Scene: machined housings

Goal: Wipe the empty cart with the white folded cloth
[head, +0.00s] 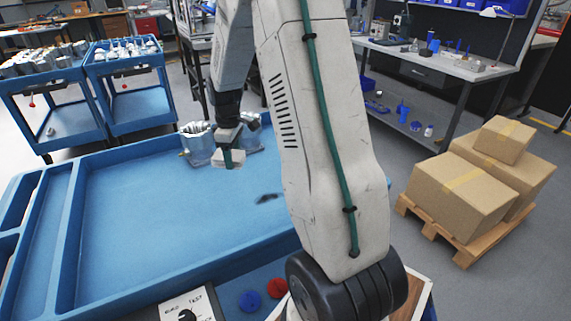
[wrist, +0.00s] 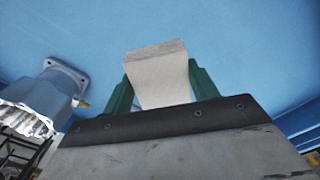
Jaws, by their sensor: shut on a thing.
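The white folded cloth (head: 228,160) is held in my gripper (head: 231,153) over the far part of the blue cart (head: 150,205). In the wrist view the cloth (wrist: 158,78) sits between the two green fingers of my gripper (wrist: 161,88), which are shut on it. I cannot tell whether the cloth touches the cart top. A dark smudge (head: 268,198) marks the cart top to the right of and nearer than the cloth. The cart is largely bare, but metal housings stand near its far edge. My arm hides its right part.
A metal housing (head: 197,145) stands just left of my gripper, close to the cloth; it also shows in the wrist view (wrist: 52,92). Another housing (head: 250,131) is behind, right. Two loaded blue carts (head: 125,67) stand back left. Boxes (head: 462,195) on a pallet stand right.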

